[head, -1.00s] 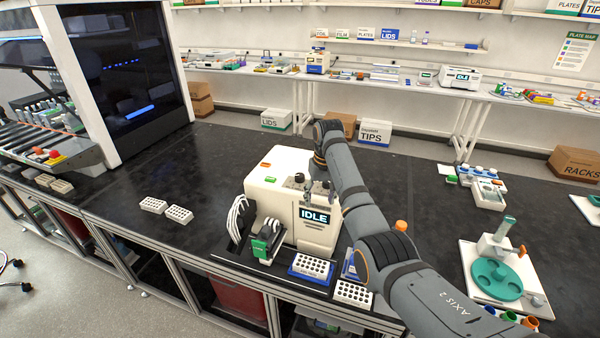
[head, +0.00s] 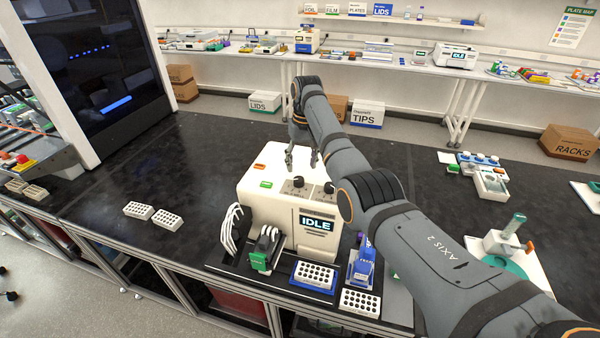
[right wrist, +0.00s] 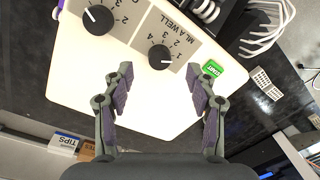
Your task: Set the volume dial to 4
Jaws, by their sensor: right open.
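The white dispenser (head: 262,205) stands on the black bench with a screen (head: 317,223) reading IDLE. Two black dials sit on its top. The dial beside the "ML A WELL" print (right wrist: 159,57), nearer the green START button (right wrist: 209,68), has a white pointer mark toward the lower right in the right wrist view; it is the left dial in the head view (head: 298,182). The other dial (right wrist: 98,19) has a mark toward the upper left. My right gripper (head: 301,156) is open and empty above the dispenser's far side; its fingers (right wrist: 162,88) are apart from both dials. My left gripper is out of view.
The bench to the left is mostly clear.

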